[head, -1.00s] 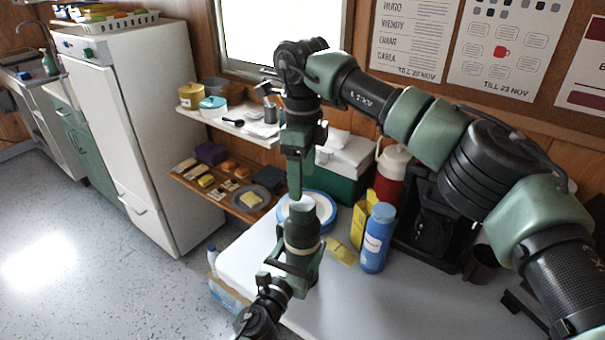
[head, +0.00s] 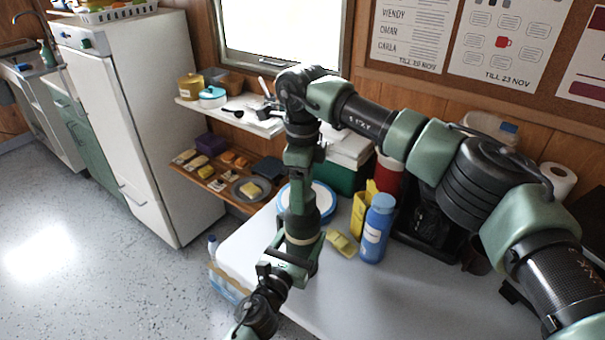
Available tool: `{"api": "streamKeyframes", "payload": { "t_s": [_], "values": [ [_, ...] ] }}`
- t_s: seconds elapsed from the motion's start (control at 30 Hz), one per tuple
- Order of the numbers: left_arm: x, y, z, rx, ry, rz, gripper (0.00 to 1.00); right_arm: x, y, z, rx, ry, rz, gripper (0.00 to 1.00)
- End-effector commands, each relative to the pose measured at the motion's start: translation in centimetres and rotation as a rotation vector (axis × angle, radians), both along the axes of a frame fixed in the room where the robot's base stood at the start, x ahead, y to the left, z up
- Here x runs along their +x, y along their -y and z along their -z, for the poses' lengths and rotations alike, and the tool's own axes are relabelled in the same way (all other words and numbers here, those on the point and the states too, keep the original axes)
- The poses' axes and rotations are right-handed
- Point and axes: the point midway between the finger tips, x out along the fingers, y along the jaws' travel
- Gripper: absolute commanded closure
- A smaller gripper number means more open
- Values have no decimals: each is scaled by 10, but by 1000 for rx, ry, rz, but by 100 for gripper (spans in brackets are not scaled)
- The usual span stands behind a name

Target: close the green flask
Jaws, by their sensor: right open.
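The green flask (head: 303,221), dark with a pale band, is upright above the white table. My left gripper (head: 292,258) comes from below and is shut around its lower body. My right gripper (head: 299,197) points straight down from above, open, with its fingers at the top of the flask. They hide the flask's mouth, so I cannot tell whether a lid sits there or whether the fingers touch it.
A blue bottle (head: 376,229), a yellow carton (head: 359,211) and a yellow sponge (head: 342,243) stand or lie right of the flask. White-and-blue plates (head: 325,198) are behind it. A black coffee machine (head: 426,222) stands farther right. The table's front right (head: 400,300) is clear.

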Motion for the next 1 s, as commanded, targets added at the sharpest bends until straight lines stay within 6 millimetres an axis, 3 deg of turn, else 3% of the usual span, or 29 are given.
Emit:
{"api": "streamKeyframes", "payload": {
  "t_s": [0.2, 0.47, 0.57, 0.7, 0.73, 0.87, 0.9, 0.97, 1.0],
  "values": [
    [0, 0, 1, 0, -1, 0, 100, 0, 0, 15, 0, 1, 0, 34],
    [0, 0, 1, 0, -1, 0, 100, 0, 0, 16, 0, 1, 0, 34],
    [0, 0, 1, 0, -1, 0, 100, 0, 0, 16, 0, 1, 0, 56],
    [0, 0, 1, 0, -1, 0, 100, 0, 0, 16, 0, 1, 0, 95],
    [0, 0, 0, 0, -1, 0, 100, 0, 0, 16, 0, 1, 0, 100],
    [0, 0, 0, 0, -1, 0, 100, 0, 0, 16, 0, 1, 0, 100],
    [0, 0, 0, 0, -1, 0, 100, 0, 0, 16, 0, 1, 0, 46],
    [0, 0, 0, 0, -1, 0, 100, 0, 0, 16, 0, 2, 0, 29],
    [0, 0, 0, 0, -1, 0, 100, 0, 0, 16, 1, 2, 0, 26]
  ]
}}
